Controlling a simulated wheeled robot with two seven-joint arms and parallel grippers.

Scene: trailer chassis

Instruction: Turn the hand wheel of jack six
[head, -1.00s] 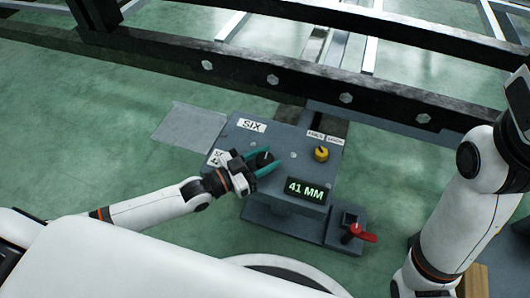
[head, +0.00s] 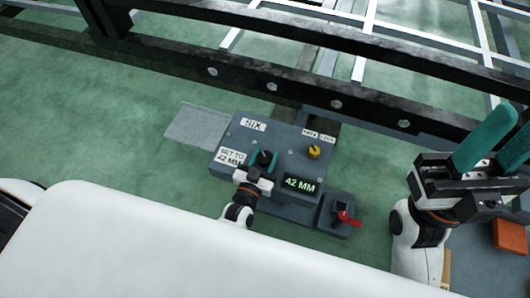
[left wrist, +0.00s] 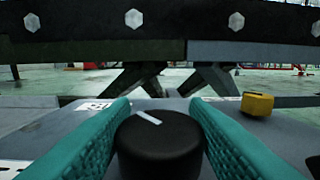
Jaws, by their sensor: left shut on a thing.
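The jack six box (head: 235,135) is grey and carries a "SIX" label, a "SET TO 42 MM" label and a lit display (head: 300,184) reading 42 MM. Its hand wheel is a black round knob (head: 264,156) on the top face. In the left wrist view the knob (left wrist: 160,145) fills the space between the teal fingers, and its white mark points to the upper left. My left gripper (head: 262,161) is shut on the knob from the near side. My right gripper (head: 498,146) is raised at the right, away from the jack, its fingers seemingly apart and empty.
A yellow knob (head: 314,152) stands on the box near two small labels. A red lever (head: 347,218) sits on the lower block at right. The dark chassis beam (head: 240,82) runs behind the jack. An orange block (head: 510,235) lies at the far right.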

